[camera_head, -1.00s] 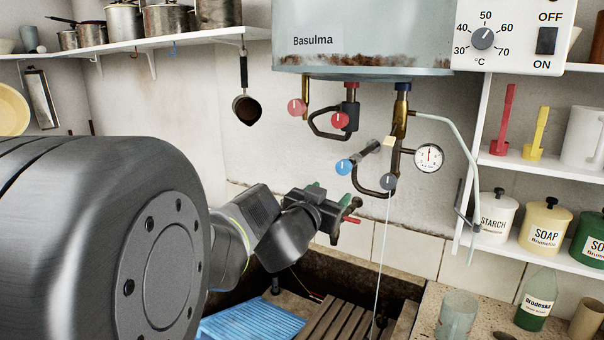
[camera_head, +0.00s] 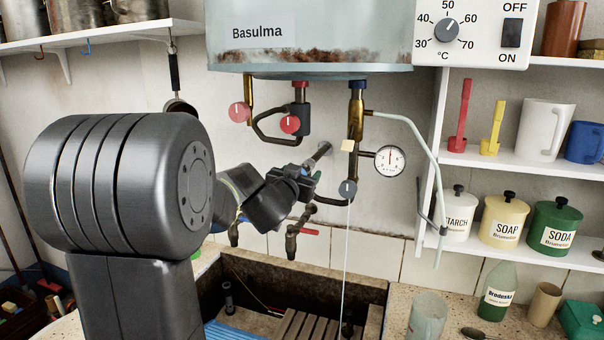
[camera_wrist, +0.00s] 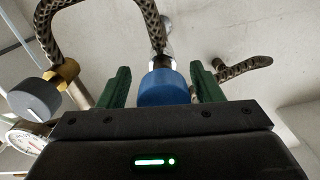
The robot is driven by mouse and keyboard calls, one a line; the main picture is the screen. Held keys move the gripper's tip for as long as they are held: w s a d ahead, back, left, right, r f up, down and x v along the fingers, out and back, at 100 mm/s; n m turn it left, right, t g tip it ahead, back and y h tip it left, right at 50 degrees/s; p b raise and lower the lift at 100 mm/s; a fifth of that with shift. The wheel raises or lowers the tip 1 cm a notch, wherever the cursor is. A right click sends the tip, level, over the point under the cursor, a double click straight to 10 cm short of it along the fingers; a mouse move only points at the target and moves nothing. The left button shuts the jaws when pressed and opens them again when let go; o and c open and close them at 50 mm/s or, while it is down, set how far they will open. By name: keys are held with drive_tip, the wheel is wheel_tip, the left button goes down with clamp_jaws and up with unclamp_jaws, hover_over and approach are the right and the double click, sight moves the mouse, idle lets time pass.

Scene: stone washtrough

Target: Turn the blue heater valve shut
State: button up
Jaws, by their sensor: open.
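The blue heater valve (camera_wrist: 164,87) is a round blue knob on a metal stem. The fingers are open; whether either touches the knob I cannot tell. In the head view my gripper (camera_head: 305,180) is up at the pipes under the heater, and it hides the blue knob.
A grey knob (camera_head: 348,188) with a thin white line hanging below it is just right of my gripper. A gauge (camera_head: 389,160) and red knobs (camera_head: 238,112) are nearby. Below are a tap with a red lever (camera_head: 308,231) and the stone trough (camera_head: 262,262).

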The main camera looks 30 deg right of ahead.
drive_tip(key=shift+w+d, duration=0.1)
drive_tip(key=shift+w, duration=0.05)
drive_tip(key=c, duration=1)
drive_tip(key=shift+m, duration=0.3)
drive_tip(key=m+b, duration=0.1)
drive_tip(key=m, duration=0.3)
drive_tip(key=m+b, duration=0.1)
drive_tip(key=m, duration=0.4)
drive_tip(key=m+b, duration=0.1)
drive_tip(key=m, duration=0.3)
drive_tip(key=shift+b, duration=0.3)
drive_tip(key=shift+m+b, duration=0.5)
drive_tip(key=shift+m, duration=1.8)
